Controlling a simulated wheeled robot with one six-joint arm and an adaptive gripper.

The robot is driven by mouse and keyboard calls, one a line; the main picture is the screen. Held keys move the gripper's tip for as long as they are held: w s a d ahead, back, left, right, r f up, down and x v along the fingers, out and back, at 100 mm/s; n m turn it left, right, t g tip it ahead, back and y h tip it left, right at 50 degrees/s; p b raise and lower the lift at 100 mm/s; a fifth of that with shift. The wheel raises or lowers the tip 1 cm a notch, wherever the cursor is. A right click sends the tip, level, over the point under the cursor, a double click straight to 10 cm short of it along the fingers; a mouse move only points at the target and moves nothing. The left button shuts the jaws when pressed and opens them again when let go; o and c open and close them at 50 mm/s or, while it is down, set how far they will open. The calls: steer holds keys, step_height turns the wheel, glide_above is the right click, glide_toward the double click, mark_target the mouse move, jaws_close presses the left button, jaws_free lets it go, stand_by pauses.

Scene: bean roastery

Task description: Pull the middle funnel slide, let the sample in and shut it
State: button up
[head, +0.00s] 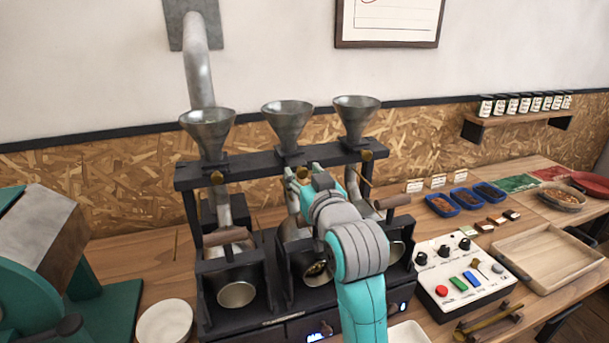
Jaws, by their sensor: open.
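The middle metal funnel (287,122) stands upright on the black rack over the roaster, between a left funnel (208,130) and a right funnel (357,118). A brass knob (302,174) of the middle slide shows just below its funnel. My gripper (303,171) is open at this knob, with its fingers around or beside it; I cannot tell whether they touch it. My arm hides much of the middle roaster unit. Dark beans (318,268) show in the round opening below. How far the slide is out, and whether the middle funnel holds beans, cannot be seen.
The neighbouring slides have brass knobs, left (217,178) and right (367,155). Wooden handles stand left (226,236) and right (392,202) of my arm. A control box (465,275), a wooden tray (545,258) and blue sample dishes (441,206) lie to the right.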

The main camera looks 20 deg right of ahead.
steer(key=shift+s, duration=0.1)
steer(key=s, duration=0.7)
steer(key=shift+s, duration=0.2)
stand_by(1.2)
